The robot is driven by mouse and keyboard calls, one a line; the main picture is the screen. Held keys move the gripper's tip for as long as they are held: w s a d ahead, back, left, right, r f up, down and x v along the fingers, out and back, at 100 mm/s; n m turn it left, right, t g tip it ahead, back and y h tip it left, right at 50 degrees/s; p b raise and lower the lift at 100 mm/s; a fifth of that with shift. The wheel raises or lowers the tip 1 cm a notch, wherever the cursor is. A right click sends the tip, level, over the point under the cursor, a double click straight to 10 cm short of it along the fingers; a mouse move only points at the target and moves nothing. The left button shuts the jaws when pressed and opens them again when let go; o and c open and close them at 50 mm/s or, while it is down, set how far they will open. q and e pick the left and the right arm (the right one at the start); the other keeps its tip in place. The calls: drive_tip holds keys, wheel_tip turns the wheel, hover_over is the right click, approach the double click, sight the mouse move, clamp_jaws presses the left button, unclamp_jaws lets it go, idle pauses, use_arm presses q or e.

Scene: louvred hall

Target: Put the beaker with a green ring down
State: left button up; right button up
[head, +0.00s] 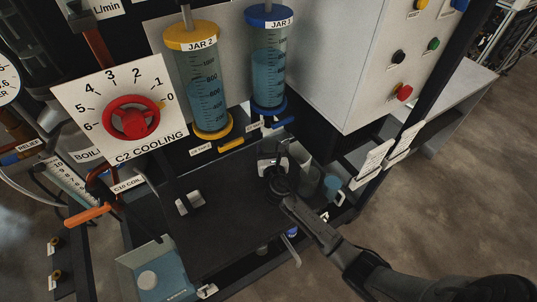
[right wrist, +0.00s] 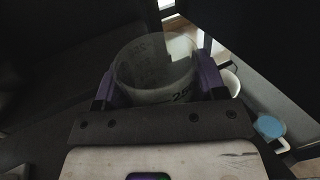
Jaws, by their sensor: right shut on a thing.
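My right gripper (head: 280,172) is over the back right part of the dark worktop (head: 225,215) in the head view. In the right wrist view its purple-padded fingers (right wrist: 157,88) are shut on a clear glass beaker (right wrist: 155,68), one on each side. The beaker has dark printed figures on its wall and its open rim shows. No green ring can be made out on it. In the head view the gripper largely hides the beaker. I cannot tell whether its base touches the worktop. My left gripper is not in view.
A pale vessel (head: 308,181) and a mug with a blue inside (head: 332,186) stand right of the gripper. Two jars, JAR 2 (head: 203,85) and JAR 1 (head: 268,60), rise behind. A blue tray (head: 160,280) is at front left. The worktop's middle is largely clear.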

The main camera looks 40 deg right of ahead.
sight(268, 149)
drive_tip(key=shift+x, duration=1.05)
wheel_tip(268, 149, down, 4)
drive_tip(key=b, duration=0.3)
drive_tip(key=shift+r, duration=0.15)
drive_tip(key=shift+a, duration=0.1)
drive_tip(key=shift+r, duration=0.1)
drive_tip(key=o, duration=1)
